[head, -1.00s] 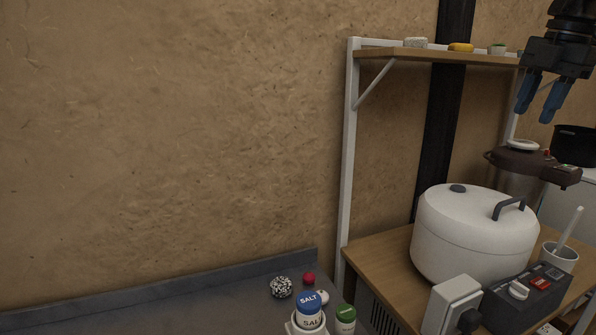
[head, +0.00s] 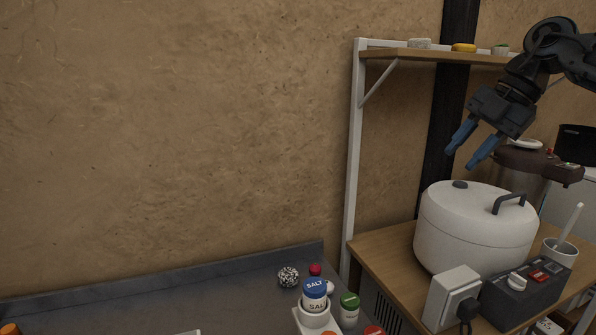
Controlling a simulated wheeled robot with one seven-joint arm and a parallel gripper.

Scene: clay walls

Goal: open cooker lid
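A white rounded cooker (head: 473,240) stands on the wooden shelf unit at the right. Its lid (head: 478,203) appears closed, with a dark arched handle (head: 509,201) toward the right and a dark round knob (head: 460,184) on top at the left. My gripper (head: 465,158) has two blue fingers, spread apart and empty. It hangs above the cooker in the picture, pointing down and left, and does not touch the lid. How far it is from the lid in depth is hard to tell.
A black control box (head: 522,293) and a white socket block (head: 452,297) stand in front of the cooker. A white cup (head: 559,252) with a utensil is to its right. A brown-lidded pot (head: 525,160) stands behind. An upper shelf (head: 435,55) holds small items.

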